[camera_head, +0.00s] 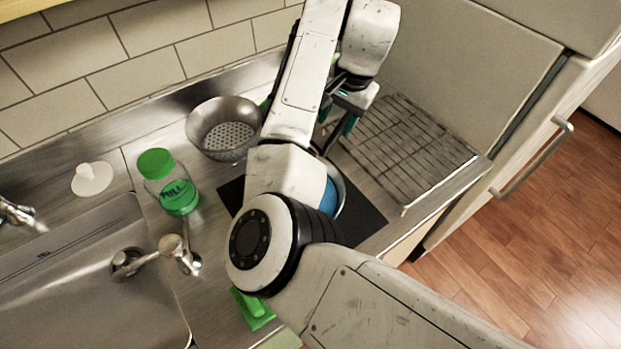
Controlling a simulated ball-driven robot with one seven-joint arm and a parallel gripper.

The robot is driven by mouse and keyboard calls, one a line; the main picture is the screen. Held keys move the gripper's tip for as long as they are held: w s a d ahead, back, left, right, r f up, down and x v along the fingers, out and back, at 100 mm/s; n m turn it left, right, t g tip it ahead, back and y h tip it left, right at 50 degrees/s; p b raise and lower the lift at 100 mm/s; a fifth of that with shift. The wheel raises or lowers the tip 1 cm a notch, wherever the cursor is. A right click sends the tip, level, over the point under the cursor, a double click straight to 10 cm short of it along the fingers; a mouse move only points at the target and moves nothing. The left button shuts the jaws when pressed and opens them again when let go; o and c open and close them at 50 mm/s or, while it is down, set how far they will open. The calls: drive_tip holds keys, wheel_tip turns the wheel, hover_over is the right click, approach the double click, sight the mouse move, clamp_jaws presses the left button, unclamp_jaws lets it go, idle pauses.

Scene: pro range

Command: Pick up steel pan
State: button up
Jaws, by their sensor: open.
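A round steel vessel, probably the steel pan (342,189), stands on a black mat (362,220) on the counter. My arm hides most of it; only its right rim and something blue (329,197) inside show. I cannot see its handle. My gripper (338,117) is open, beyond the vessel and near the left edge of the drying rack, pointing down. Nothing shows between its fingers, though my arm partly covers them.
A steel colander (222,128) stands left of my arm. A green-lidded jar (170,182), ladles (150,257) and a white plunger-like item (92,178) are near the sink (75,290). A green object (252,307) lies at the front. A ribbed drying rack (410,150) is at right.

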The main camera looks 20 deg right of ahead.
sight(333, 138)
drive_tip(key=shift+w+a+f+p, duration=0.1)
drive_tip(key=shift+w+f+p, duration=0.1)
drive_tip(key=shift+f, duration=1.05)
drive_tip(key=shift+w+f+p, duration=0.1)
drive_tip(key=shift+f+p, duration=0.15)
drive_tip(key=shift+f, duration=0.95)
drive_tip(key=shift+w+a+f+p, duration=0.1)
drive_tip(key=shift+f+p, duration=0.1)
drive_tip(key=shift+f, duration=1.05)
clamp_jaws()
drive_tip(key=shift+r, duration=0.1)
